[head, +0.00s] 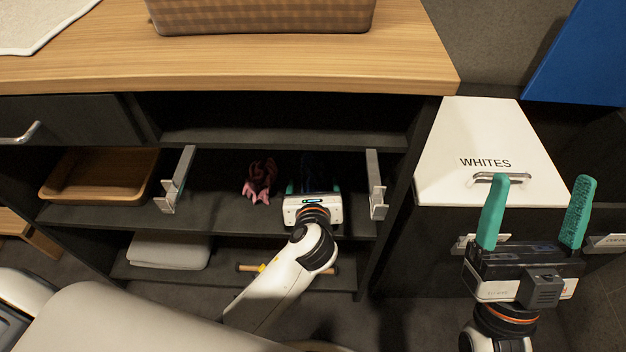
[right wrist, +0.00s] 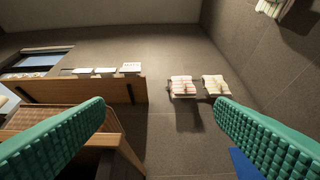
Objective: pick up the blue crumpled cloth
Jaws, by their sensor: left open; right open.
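A dark blue crumpled cloth (head: 314,168) lies in shadow on the middle shelf of the dark vanity, and its lower part is hidden by my left gripper. My left gripper (head: 313,187) reaches into the shelf bay just in front of the cloth, with its teal fingers apart; I cannot tell whether they touch it. A pink-red crumpled cloth (head: 260,180) lies to the left of the blue one. My right gripper (head: 539,185) is open and empty in front of the white WHITES lid; its two fingers also show apart in the right wrist view (right wrist: 160,115).
Metal brackets (head: 178,180) (head: 376,184) stand on either side of the shelf bay. A wooden tray (head: 100,174) is on the left. The wooden countertop (head: 230,65) overhangs above, and a folded white towel (head: 168,251) lies below. The WHITES lid (head: 490,140) is on the right.

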